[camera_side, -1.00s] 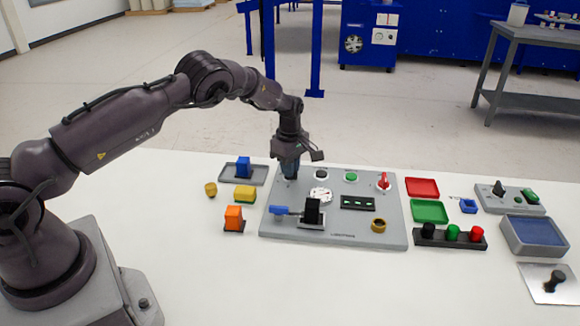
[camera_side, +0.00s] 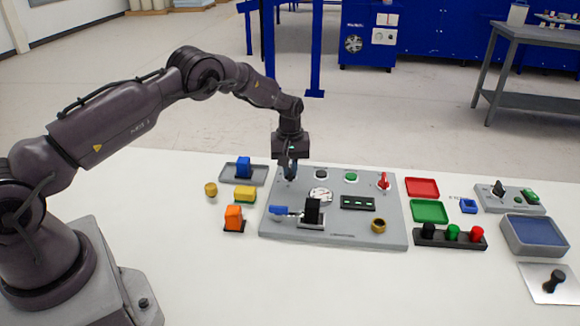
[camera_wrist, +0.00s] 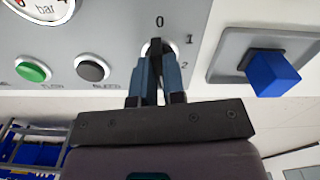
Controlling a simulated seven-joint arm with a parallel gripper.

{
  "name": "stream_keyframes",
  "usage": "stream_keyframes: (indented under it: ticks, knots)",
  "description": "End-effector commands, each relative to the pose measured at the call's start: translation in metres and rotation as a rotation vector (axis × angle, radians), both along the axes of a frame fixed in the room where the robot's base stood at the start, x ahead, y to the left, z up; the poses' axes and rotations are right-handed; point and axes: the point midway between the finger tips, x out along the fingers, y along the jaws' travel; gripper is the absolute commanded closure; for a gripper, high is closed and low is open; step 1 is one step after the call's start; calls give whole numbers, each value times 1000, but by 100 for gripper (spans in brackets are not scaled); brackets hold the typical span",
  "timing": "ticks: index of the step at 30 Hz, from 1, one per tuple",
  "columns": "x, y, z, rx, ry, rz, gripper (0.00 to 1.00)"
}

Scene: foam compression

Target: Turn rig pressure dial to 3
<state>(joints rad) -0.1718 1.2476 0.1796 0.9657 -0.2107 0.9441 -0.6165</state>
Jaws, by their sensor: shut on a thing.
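The rig pressure dial (camera_wrist: 154,72) is a dark knob at the back left corner of the grey rig panel (camera_side: 335,239). The numbers 0, 1 and 2 show around it in the wrist view; any further number is hidden. My gripper (camera_side: 289,175) points down over the dial, and in the wrist view its blue-grey fingers (camera_wrist: 155,75) are shut on it, one on each side. A white gauge marked bar (camera_side: 320,195) sits on the panel beside the dial.
The panel also has a black button (camera_side: 321,174), a green button (camera_side: 351,176), a red switch (camera_side: 384,181) and a blue-handled lever (camera_side: 283,210). A blue block (camera_side: 243,168) on a grey tray (camera_side: 261,174) stands left of the gripper. The white table front is clear.

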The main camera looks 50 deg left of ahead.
Motion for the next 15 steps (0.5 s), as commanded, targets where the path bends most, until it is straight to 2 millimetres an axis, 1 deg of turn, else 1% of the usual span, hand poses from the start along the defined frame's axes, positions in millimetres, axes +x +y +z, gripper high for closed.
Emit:
stream_keyframes:
  ticks: [7,15]
  knots:
    - [1,0,0,1,-3,-131,100]
    - [1,0,0,0,-3,-193,100]
